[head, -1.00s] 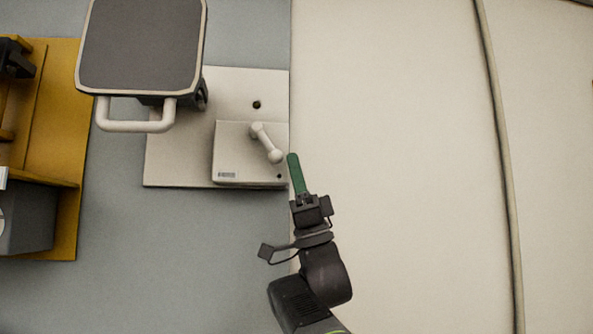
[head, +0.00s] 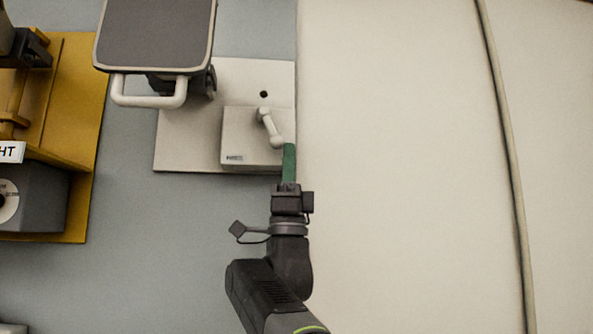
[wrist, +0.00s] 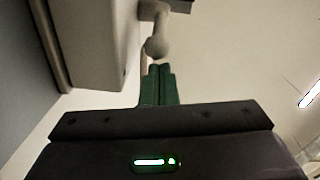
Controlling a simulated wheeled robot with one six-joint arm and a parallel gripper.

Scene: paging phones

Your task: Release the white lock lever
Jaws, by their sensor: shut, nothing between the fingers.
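The white lock lever (head: 270,128) is a short bar with rounded ends on a white box (head: 245,140). It slants down to the right in the head view. In the wrist view the lever's knob (wrist: 157,46) is just beyond the fingertips. My gripper (head: 289,148) has green fingers, shut together and empty. Its tips are right beside the lever's lower knob in the head view; I cannot tell whether they touch. The fingers also show in the wrist view (wrist: 160,72).
The box sits on a pale backplate (head: 185,150) with a dark hole above the lever. A dark panel with a white handle (head: 148,102) stands out at upper left. A yellow fixture (head: 75,190) is at far left. The pale wall (head: 400,170) on the right is mostly bare.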

